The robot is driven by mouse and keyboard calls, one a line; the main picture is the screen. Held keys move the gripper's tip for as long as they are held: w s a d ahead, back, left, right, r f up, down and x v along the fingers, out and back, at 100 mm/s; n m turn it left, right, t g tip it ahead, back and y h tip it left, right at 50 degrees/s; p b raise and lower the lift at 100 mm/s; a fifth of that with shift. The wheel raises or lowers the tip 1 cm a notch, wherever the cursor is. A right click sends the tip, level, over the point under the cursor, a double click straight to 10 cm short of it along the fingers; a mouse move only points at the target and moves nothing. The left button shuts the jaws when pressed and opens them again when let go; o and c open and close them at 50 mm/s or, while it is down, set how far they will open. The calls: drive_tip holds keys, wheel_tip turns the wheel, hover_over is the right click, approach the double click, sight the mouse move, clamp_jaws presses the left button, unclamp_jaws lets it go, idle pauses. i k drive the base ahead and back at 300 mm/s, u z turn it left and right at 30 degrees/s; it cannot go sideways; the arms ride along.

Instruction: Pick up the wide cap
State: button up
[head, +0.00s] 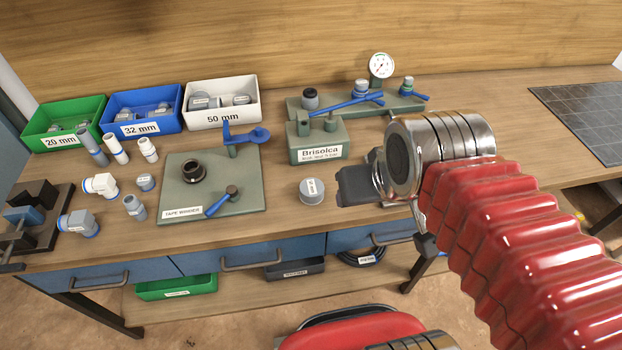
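The wide cap (311,190) is a short, round grey cap with a small white label on top. It lies on the bare wooden bench, right of the tape winder plate. My gripper (345,187) is just right of the cap, with a narrow strip of bench visible between them in the picture. Its dark fingers point left toward the cap. My wrist hides part of the gripper, and I cannot see whether the fingers are apart. A smaller grey-blue cap (145,182) stands among the fittings on the left.
The green tape winder plate (232,190) with a blue-handled tool lies left of the cap. The green Brisolca block (318,142) stands behind it. Green (60,139), blue (140,127) and white (220,116) bins line the back left. Bench in front of the cap is clear.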

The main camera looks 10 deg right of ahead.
sight(311, 189)
drive_tip(key=u, duration=0.25)
drive_tip(key=k, duration=0.7)
drive_tip(key=u, duration=0.6)
drive_tip(key=k, duration=0.65)
drive_tip(key=u, duration=0.6)
drive_tip(key=i, duration=1.35)
drive_tip(key=z, duration=0.65)
drive_tip(key=i, duration=0.35)
drive_tip(key=z, duration=0.25)
